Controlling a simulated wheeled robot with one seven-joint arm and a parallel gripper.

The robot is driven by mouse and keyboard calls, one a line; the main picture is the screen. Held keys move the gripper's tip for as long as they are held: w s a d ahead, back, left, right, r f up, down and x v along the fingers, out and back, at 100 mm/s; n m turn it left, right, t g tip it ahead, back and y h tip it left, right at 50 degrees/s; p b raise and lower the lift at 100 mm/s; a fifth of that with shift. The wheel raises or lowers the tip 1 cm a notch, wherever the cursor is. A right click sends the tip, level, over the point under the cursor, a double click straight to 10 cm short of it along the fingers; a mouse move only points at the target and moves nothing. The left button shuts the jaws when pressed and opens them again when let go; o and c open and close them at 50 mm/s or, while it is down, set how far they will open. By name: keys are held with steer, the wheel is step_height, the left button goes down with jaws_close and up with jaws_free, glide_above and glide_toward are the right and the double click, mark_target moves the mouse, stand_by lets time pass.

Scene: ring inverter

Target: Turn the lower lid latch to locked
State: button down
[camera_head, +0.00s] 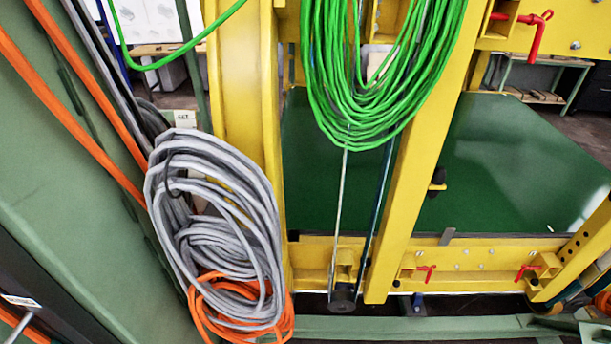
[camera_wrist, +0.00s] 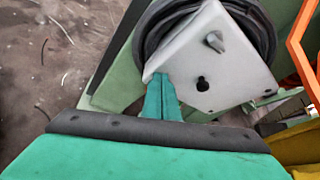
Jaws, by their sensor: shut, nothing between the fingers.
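My gripper (camera_wrist: 161,84) shows in the wrist view as two teal fingers pressed together, empty, pointing up at the lower left edge of a pale grey plate (camera_wrist: 215,62). I cannot tell if they touch it. The plate carries a small grey knob (camera_wrist: 214,41) and a dark keyhole-shaped opening. In the head view, red latch-like handles sit on the yellow frame: a lower one (camera_head: 426,270), another lower one (camera_head: 526,270), and an upper one (camera_head: 532,22). I cannot tell which part is the lower lid latch or how it is set. My gripper does not show in the head view.
A green hose coil (camera_head: 385,75) hangs at the top centre. A grey cable coil (camera_head: 215,220) and orange cable (camera_head: 240,310) hang at the left. A dark green panel (camera_head: 490,170) lies behind the yellow frame. A black coil (camera_wrist: 172,25) is behind the pale plate.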

steer(key=shift+s+f, duration=0.45)
steer(key=shift+s, duration=0.05)
stand_by(0.3)
steer(key=shift+s+r, duration=0.15)
steer(key=shift+r, duration=0.05)
